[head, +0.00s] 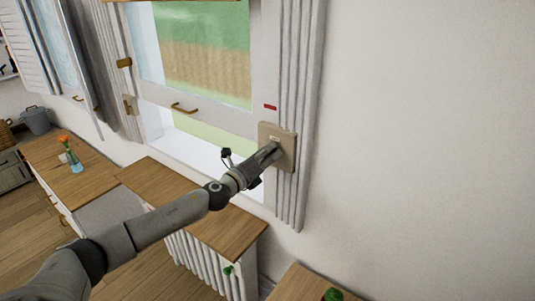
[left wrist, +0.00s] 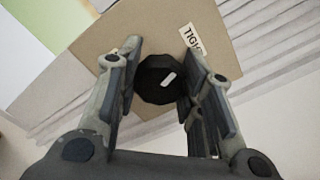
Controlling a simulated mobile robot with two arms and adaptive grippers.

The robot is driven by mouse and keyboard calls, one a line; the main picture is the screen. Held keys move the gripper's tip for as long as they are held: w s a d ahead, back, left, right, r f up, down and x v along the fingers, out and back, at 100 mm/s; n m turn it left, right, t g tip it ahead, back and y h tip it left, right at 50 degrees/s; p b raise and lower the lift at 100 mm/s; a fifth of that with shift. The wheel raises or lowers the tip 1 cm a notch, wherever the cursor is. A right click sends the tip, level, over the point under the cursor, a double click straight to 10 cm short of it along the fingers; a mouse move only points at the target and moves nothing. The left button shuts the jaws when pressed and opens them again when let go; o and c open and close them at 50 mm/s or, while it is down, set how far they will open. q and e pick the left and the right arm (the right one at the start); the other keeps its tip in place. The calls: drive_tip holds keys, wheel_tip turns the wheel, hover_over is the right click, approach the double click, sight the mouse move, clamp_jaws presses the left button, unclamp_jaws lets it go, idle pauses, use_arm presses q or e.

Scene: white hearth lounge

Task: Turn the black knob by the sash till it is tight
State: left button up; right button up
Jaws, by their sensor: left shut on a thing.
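The black knob (left wrist: 156,76) has a short white mark on its face. It sits on a beige plate (left wrist: 110,28) with a white label (left wrist: 191,40) reading "TIG", the rest cut off by a finger. In the head view the plate (head: 290,155) is fixed to the wall side of the window sash (head: 210,110), and the knob is hidden behind my gripper. My left gripper (head: 272,152) reaches the plate from the lower left. In the left wrist view its fingers (left wrist: 158,85) stand on both sides of the knob, shut on it. My right gripper is not in view.
A red tag (head: 270,107) is on the frame above the plate. A white radiator (head: 205,262) with a wooden top (head: 225,230) stands below the window. A wooden counter (head: 95,185) with an orange flower in a vase (head: 75,163) is at left. The wall at right is bare.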

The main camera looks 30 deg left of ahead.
use_arm(q)
drive_tip(key=shift+f+m, duration=0.1)
drive_tip(key=shift+m, duration=1.6)
drive_tip(key=shift+p, duration=0.3)
drive_tip(key=o, duration=1.1)
drive_tip(key=shift+c, duration=0.2)
drive_tip(key=shift+s, duration=0.1)
drive_tip(key=s+a, duration=0.1)
drive_tip(key=s, duration=1)
drive_tip(key=shift+s+a, duration=0.35)
drive_tip(key=shift+s, duration=0.05)
